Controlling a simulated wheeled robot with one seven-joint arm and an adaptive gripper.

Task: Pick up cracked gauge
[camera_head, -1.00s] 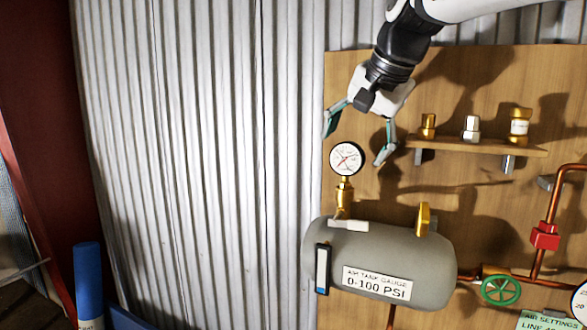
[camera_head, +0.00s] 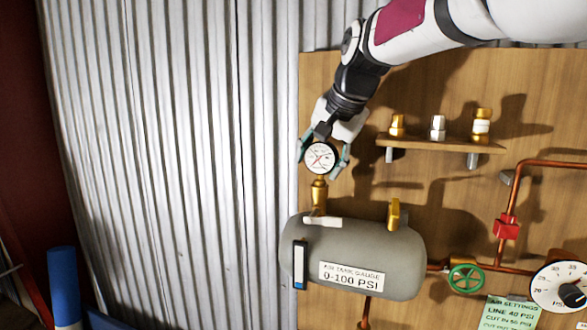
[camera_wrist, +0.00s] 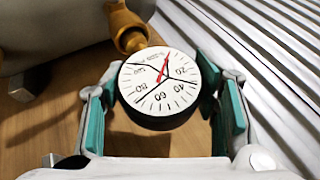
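The cracked gauge (camera_head: 320,157) is a round white dial with a black rim and red needle, with dark crack lines on its face. It stands upright on a brass fitting (camera_head: 319,195) on top of the grey tank (camera_head: 350,257). In the wrist view the gauge (camera_wrist: 160,85) lies between the teal finger pads. My gripper (camera_head: 322,168) comes from above, one finger on each side of the gauge. The pads (camera_wrist: 158,92) appear to press against its rim from both sides. The gauge still sits on its fitting. The exact contact on the far side is hidden.
A wooden shelf (camera_head: 440,144) with several small fittings is to the right. Copper pipe (camera_head: 508,205), a green handwheel (camera_head: 466,279) and a large gauge (camera_head: 558,287) are at lower right. Corrugated wall (camera_head: 180,160) is left.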

